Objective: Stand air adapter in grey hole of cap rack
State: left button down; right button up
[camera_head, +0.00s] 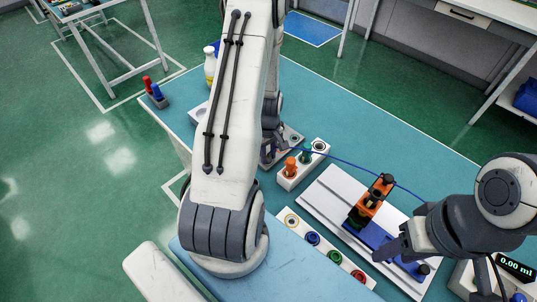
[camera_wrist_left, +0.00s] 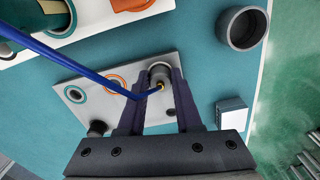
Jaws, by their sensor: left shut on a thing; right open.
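The cap rack (camera_head: 289,184) is a white block with an orange cap (camera_head: 290,166), a teal cap (camera_head: 306,153) and a grey-rimmed hole (camera_head: 320,146) at its far right end. In the left wrist view, my left gripper (camera_wrist_left: 160,90) is shut on the air adapter (camera_wrist_left: 160,73), a grey cylinder with a small gold part. A blue hose (camera_wrist_left: 75,62) runs to it. The adapter is over the grey plate; I cannot tell whether it touches. In the head view my left arm mostly hides gripper and adapter. My right gripper (camera_head: 388,250) is open, near the white board.
A grey plate (camera_wrist_left: 105,68) with ringed holes lies under the left gripper. A white board (camera_head: 325,195) holds an orange and black fixture (camera_head: 372,200). A strip with coloured rings (camera_head: 312,238) lies in front. A grey cup (camera_wrist_left: 243,27) stands beside the plate.

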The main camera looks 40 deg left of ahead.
pick_arm(q)
jog(key=shift+f, duration=0.25)
jog(key=c, duration=0.5)
grip_release()
jog(key=shift+o, duration=0.3)
jog(key=o, duration=0.3)
jog(key=shift+r, duration=0.1)
jog(key=shift+r+p, duration=2.85)
jog(key=shift+r, duration=0.6)
